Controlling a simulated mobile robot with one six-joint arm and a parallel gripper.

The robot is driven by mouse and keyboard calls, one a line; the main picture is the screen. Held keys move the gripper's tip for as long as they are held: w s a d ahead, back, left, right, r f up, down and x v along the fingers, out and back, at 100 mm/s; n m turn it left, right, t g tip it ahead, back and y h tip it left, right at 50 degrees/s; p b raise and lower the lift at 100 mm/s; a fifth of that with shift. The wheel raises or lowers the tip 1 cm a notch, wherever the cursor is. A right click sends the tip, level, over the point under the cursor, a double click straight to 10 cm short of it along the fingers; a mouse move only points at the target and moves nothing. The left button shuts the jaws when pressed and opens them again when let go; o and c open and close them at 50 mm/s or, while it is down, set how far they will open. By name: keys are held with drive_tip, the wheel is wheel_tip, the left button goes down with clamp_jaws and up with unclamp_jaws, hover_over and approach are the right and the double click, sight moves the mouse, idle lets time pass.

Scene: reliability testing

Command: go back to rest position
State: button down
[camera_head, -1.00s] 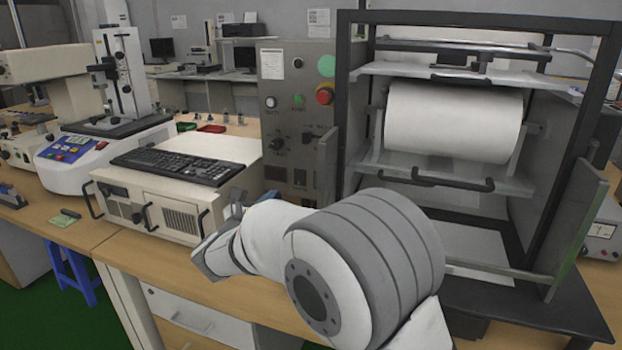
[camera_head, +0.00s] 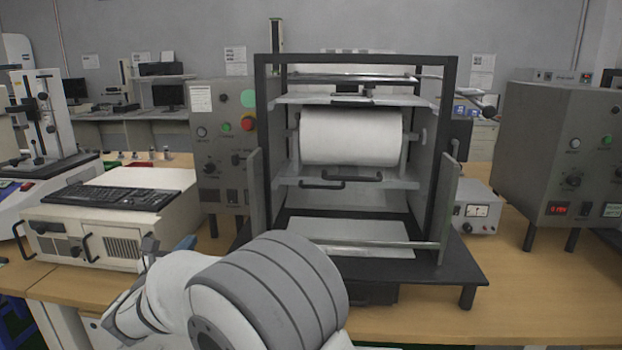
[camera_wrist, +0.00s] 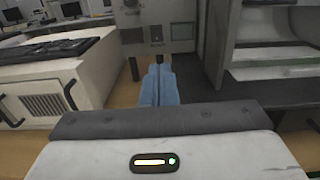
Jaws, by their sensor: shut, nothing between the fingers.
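My arm reaches up from the bottom of the head view, folded in front of the bench. In the wrist view my gripper (camera_wrist: 159,78) shows as two blue fingers held together, with nothing between them. In the head view the blue fingertips (camera_head: 184,243) show only in small part behind my wrist. They point toward the gap between the beige computer case and the black-framed machine. The rest of the gripper is hidden there by my arm.
The black-framed machine (camera_head: 262,140) with a white roll (camera_head: 350,137) stands behind my arm. The beige case (camera_head: 100,225) with a keyboard (camera_head: 110,197) is at left. A grey control box (camera_head: 222,150) stands between them. A grey cabinet (camera_head: 560,150) is at right. Wooden bench top (camera_head: 540,300) is clear at front right.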

drive_tip(key=s+d+r+m+g+h+p, duration=0.25)
drive_tip(key=d+m, duration=0.25)
drive_tip(key=d, duration=0.6)
drive_tip(key=s+d+r+m+g+h+p, duration=0.1)
drive_tip(key=d+m+g+p, duration=0.4)
drive_tip(key=d, duration=0.6)
drive_tip(key=s+d+r+m+g+h, duration=0.1)
drive_tip(key=s+d+m+g+h, duration=0.15)
drive_tip(key=d+m, duration=0.6)
drive_tip(key=s+d+m+g+y+p, duration=0.2)
drive_tip(key=s+d+m, duration=0.2)
drive_tip(key=s, duration=0.3)
drive_tip(key=s+d+r+m+g+y+p, duration=0.1)
drive_tip(key=s+d+m+y+p, duration=0.2)
drive_tip(key=s+m, duration=0.4)
drive_tip(key=s+d+r+m+g+y+p, duration=0.1)
drive_tip(key=s+d+m+g+y+p, duration=0.1)
drive_tip(key=s, duration=0.5)
drive_tip(key=d+m+y+p, duration=0.1)
drive_tip(key=d+m, duration=0.1)
drive_tip(key=m, duration=0.1)
drive_tip(key=shift+d+g, duration=0.3)
drive_tip(key=shift+s+r, duration=0.1)
